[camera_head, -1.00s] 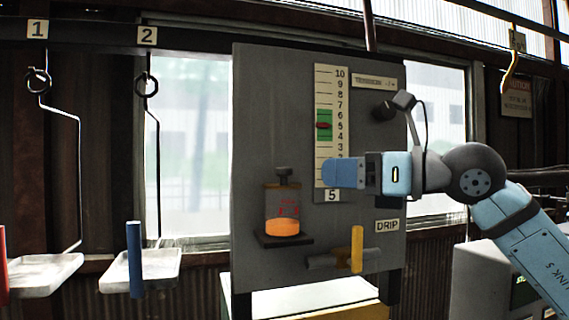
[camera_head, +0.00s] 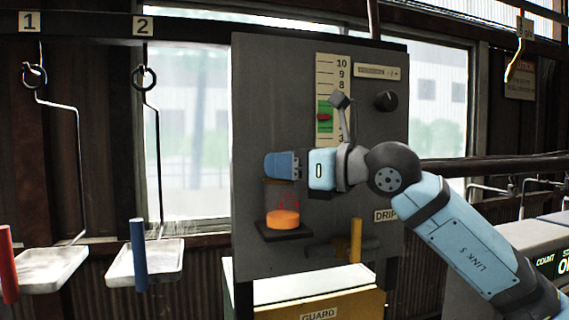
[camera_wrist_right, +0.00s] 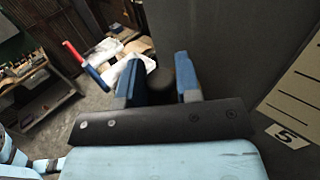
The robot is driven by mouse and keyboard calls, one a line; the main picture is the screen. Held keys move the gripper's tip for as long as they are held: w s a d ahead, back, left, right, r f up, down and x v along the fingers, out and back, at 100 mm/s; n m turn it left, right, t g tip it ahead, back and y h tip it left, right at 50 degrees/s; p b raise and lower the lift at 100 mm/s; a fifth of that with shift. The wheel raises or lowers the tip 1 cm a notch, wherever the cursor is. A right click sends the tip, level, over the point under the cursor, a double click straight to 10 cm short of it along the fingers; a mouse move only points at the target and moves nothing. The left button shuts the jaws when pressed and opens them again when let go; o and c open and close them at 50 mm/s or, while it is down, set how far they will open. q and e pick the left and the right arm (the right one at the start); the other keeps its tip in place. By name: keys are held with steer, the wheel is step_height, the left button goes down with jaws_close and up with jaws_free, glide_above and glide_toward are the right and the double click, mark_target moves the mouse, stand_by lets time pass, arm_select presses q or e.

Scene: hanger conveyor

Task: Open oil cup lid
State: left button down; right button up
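The oil cup (camera_head: 283,218), a clear cup with orange oil in it, stands on a small dark shelf on the grey panel in the head view. Its lid is hidden there behind my right gripper (camera_head: 280,166), which is level with the top of the cup. In the right wrist view my right gripper (camera_wrist_right: 159,84) has its two blue fingers apart, with a dark round knob (camera_wrist_right: 160,80) between them. I cannot tell whether the fingers touch it. My left gripper is not in view.
The grey panel (camera_head: 255,100) carries a scale (camera_head: 328,72), a dark dial (camera_head: 386,101) and a yellow-handled valve (camera_head: 356,240). White trays (camera_head: 152,262) hang at the left, one with a blue handle (camera_head: 138,254). A yellow guard box (camera_head: 318,305) stands below.

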steer(key=c, duration=0.4)
